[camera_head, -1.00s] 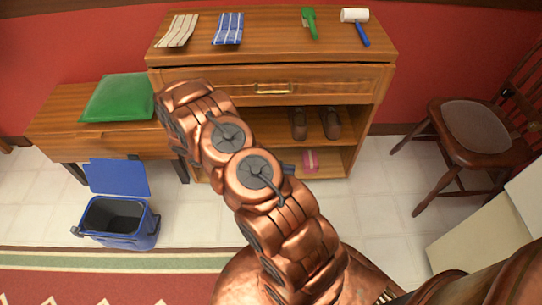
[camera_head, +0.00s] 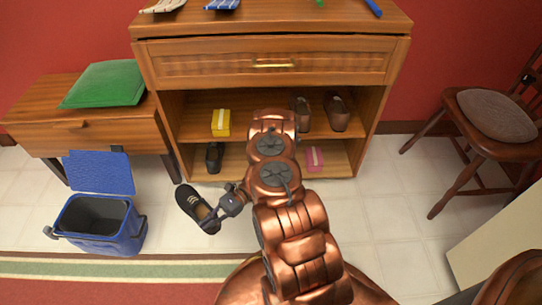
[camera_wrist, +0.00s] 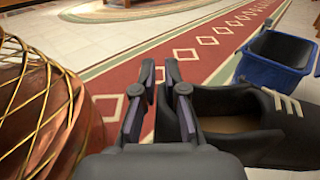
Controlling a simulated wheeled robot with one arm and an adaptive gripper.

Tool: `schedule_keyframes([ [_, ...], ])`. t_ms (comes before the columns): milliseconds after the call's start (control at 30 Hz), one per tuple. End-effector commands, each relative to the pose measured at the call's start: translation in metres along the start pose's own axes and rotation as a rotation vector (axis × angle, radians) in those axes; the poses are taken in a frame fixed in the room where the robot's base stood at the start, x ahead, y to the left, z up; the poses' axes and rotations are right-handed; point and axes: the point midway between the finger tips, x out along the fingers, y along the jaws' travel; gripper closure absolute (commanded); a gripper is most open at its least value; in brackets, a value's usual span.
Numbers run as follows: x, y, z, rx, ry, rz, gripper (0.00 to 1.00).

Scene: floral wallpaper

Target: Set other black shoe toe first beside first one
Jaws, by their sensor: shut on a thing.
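A black shoe with pale laces (camera_head: 196,206) is held by my gripper (camera_head: 226,208) in front of the cabinet, its toe pointing up and left in the head view. In the wrist view the shoe (camera_wrist: 245,122) fills the lower right, and my gripper (camera_wrist: 160,95) is shut on its rim near the opening. The other black shoe (camera_head: 214,158) stands on the cabinet's bottom shelf (camera_head: 239,162) at the left end. My arm hides the middle of both shelves.
A yellow box (camera_head: 221,122) and a pair of brown shoes (camera_head: 336,113) stand on the upper shelf. A pink box (camera_head: 315,159) is at the bottom right. An open blue bin (camera_head: 100,226) stands on the floor at left; a wooden chair (camera_head: 490,122) is at right.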

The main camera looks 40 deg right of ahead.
Motion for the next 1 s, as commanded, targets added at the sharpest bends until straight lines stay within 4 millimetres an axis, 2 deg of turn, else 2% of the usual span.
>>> schedule_keyframes([
  [33,-0.013,-0.017,-0.022,0.002,0.0,-0.099,1.0],
  [200,-0.064,-0.065,-0.056,0.0,0.005,-0.386,1.0],
  [400,-0.12,-0.093,-0.085,-0.001,0.009,-0.613,1.0],
  [533,-0.145,-0.101,-0.095,-0.002,0.01,-0.701,1.0],
  [767,-0.168,-0.114,-0.101,-0.005,0.011,-0.747,1.0],
  [1000,-0.201,-0.151,-0.104,-0.006,0.011,-0.744,1.0],
])
